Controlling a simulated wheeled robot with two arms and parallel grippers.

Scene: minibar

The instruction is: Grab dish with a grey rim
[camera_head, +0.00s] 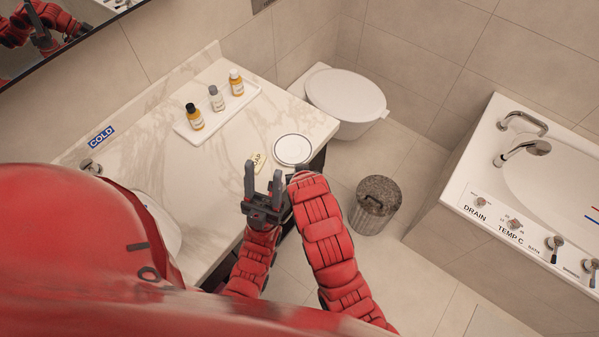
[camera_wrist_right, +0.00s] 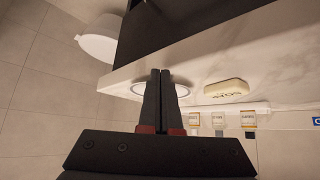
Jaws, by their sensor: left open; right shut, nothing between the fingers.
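The round white dish with a grey rim (camera_head: 292,149) lies on the marble counter near its right end. It also shows in the right wrist view (camera_wrist_right: 182,90), partly hidden behind the fingers. My left gripper (camera_head: 263,172) is open and empty, pointing up in the picture, just left of and below the dish; no contact shows.
A soap bar (camera_head: 257,161) lies left of the dish. A white tray (camera_head: 222,117) with three small bottles is farther back on the counter (camera_head: 150,150). Right of the counter are a toilet (camera_head: 345,95), a trash bin (camera_head: 376,200) and a bathtub (camera_head: 470,205). Floor between is clear.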

